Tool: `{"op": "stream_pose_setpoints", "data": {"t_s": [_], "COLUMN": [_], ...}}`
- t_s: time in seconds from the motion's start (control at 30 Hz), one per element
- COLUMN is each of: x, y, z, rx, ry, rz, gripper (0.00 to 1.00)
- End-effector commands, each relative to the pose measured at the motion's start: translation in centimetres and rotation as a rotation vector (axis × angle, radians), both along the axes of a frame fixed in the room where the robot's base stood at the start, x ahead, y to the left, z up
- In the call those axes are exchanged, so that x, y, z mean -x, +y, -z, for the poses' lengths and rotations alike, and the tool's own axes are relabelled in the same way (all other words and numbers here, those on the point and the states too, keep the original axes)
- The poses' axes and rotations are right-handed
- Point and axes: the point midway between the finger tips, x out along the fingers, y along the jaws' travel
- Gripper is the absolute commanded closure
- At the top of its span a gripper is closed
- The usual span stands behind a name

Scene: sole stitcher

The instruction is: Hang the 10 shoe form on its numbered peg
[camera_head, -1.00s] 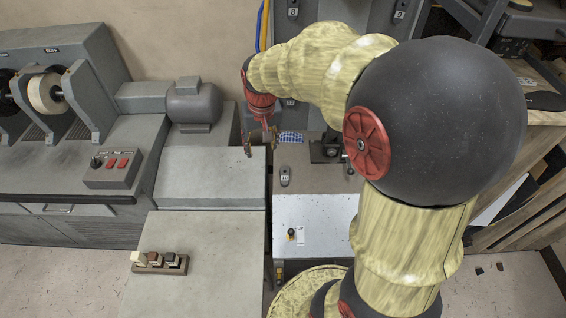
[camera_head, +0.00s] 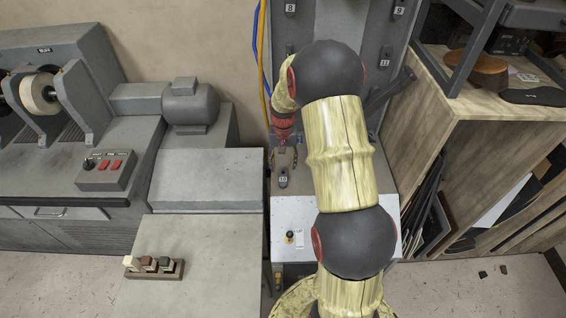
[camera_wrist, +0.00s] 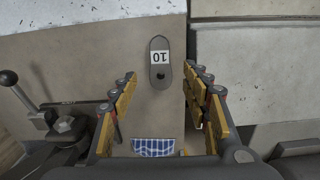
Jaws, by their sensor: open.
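The shoe form marked 10 (camera_wrist: 159,78) is dark grey with a white label and a dark round hole. It lies flat on the brown-grey bench top, and it also shows in the head view (camera_head: 283,179). My gripper (camera_wrist: 163,86) is open and empty, with its yellow-padded fingers to the left and right of the form. The head view shows my gripper (camera_head: 283,160) close to the form. I cannot tell the exact height gap. Pegs with number plates 8 (camera_head: 290,9), 9 (camera_head: 398,11) and 11 (camera_head: 384,62) are on the grey upright panel. My arm hides part of the panel, and I see no peg plate 10.
A lever fixture (camera_wrist: 66,128) stands left of my gripper in the wrist view, and a blue checked piece (camera_wrist: 154,147) lies near my palm. A grey cabinet (camera_head: 210,180) stands to the left. Wooden shelving (camera_head: 440,130) stands to the right.

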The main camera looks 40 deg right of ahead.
Motion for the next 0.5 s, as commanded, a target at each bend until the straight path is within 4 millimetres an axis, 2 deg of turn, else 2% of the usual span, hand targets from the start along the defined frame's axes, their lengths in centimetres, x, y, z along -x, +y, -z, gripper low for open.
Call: {"op": "stream_pose_setpoints", "data": {"t_s": [0.03,0.5], "x": [0.0,0.0], "y": [0.0,0.0], "z": [0.9,5.7], "rx": [-0.001,-0.001], "ry": [0.001,0.001], "rz": [0.0,-0.001], "gripper": [0.53,0.53]}}
